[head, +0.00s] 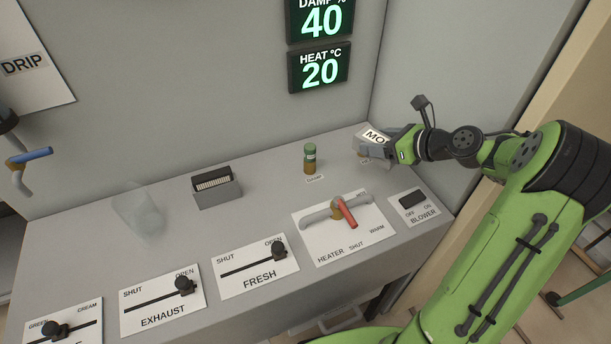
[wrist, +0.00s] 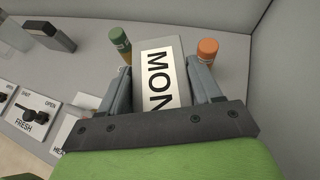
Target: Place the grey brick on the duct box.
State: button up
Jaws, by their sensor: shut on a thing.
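The grey brick (wrist: 160,72) is a grey block with a large white label that begins "MON". My gripper (wrist: 158,92) is shut on it, one finger along each side. In the head view the brick (head: 376,135) shows at the back right of the counter, partly hidden by my gripper (head: 385,146). I cannot tell whether it touches the counter. A grey box with a dark top and a pale slotted face (head: 216,187), which seems to be the duct box, stands left of the middle. It also shows at the upper left of the wrist view (wrist: 47,37).
A green-capped jar (head: 310,158) stands between box and brick. An orange-capped jar (wrist: 207,50) is close beside the brick. A clear, see-through vessel (head: 140,213) stands left of the box. Slider panels (head: 255,267) and a heater valve (head: 340,212) line the front edge.

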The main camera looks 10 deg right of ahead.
notch_tip(320, 180, down, 10)
jog(key=b, duration=0.4)
jog(key=shift+f, duration=0.1)
jog(key=o, duration=1.5)
jog(key=shift+c, duration=0.2)
